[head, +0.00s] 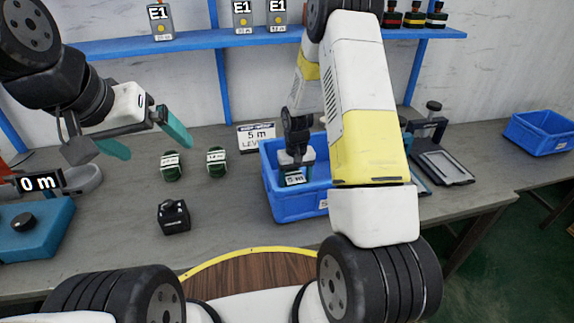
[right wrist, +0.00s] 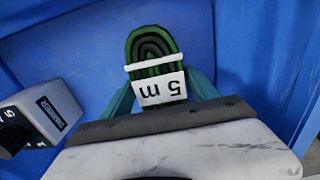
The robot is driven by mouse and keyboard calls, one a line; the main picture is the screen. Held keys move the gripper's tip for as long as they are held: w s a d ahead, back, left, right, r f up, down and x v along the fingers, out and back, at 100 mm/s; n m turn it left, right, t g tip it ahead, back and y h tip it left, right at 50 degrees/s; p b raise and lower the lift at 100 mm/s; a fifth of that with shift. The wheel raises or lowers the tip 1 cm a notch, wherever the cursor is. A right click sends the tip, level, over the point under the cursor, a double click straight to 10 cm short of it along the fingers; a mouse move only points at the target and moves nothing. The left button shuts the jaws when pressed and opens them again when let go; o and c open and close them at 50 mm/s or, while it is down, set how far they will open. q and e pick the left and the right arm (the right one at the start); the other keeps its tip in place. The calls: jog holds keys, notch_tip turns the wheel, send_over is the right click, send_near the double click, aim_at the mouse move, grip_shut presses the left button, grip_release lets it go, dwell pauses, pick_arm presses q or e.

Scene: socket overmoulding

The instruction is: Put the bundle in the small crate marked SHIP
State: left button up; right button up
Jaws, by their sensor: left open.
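The bundle (right wrist: 152,55) is a dark green coil with a white band and a tag reading 5 m. My right gripper (right wrist: 160,95) has its teal fingers against both sides of the bundle. In the head view the bundle (head: 294,180) is inside the blue crate (head: 296,207), held at the end of my right arm. A white label on the crate's front is mostly covered by my arm; only an S shows. Whether the bundle touches the crate floor cannot be told. My left gripper (head: 146,138) is open and empty above the bench at left.
Two green coils (head: 171,166) (head: 216,162) and a small black block (head: 174,217) lie on the bench. Another blue crate (head: 541,133) is at far right. A grey labelled block (right wrist: 40,115) shows in the right wrist view.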

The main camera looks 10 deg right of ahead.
jog(key=shift+o, duration=0.9)
notch_tip(320, 180, up, 12)
notch_tip(320, 180, up, 8)
jog(key=t, duration=0.1)
send_over(295, 179)
jog(key=s, duration=0.3)
jog(key=s+a+r+t+y, duration=0.1)
jog(key=s+r+t, duration=0.1)
jog(key=s+r, duration=0.6)
jog(key=s+a+r+t+y, duration=0.1)
jog(key=s+r+t, duration=0.2)
jog(key=s+r, duration=0.5)
jog(key=s, duration=0.5)
jog(key=shift+s, duration=0.15)
jog(key=shift+d, duration=0.1)
